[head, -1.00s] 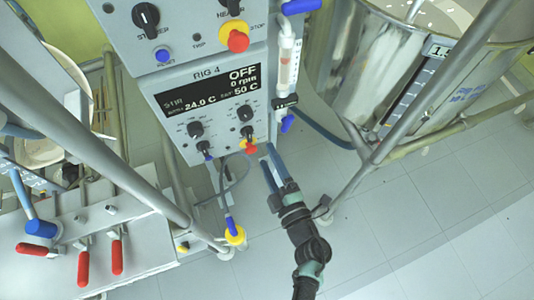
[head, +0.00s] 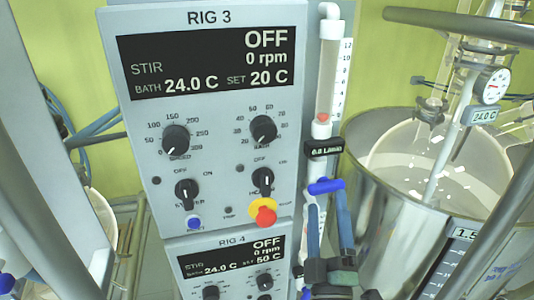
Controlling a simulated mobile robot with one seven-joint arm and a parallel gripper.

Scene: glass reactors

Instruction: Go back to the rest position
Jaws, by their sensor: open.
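My gripper (head: 327,188) is in the lower middle of the head view, pointing up, with its two blue fingers apart and nothing seen between them. The fingers overlap the lower part of the flow meter tube and its blue valve handle in the picture. I cannot tell whether they touch it. The Rig 3 panel (head: 215,130) stands left of the gripper. Its display (head: 210,60) reads OFF, 0 rpm, bath 24.0 C, set 20 C. A red and yellow stop button (head: 264,214) sits at its lower right.
The Rig 4 panel (head: 228,268) is below, its display reading OFF. A flow meter (head: 328,85) runs up the panel's right side. A steel bath (head: 385,212) with a glass vessel and a dial gauge (head: 493,86) stands at right. Grey frame poles (head: 45,220) cross the left side.

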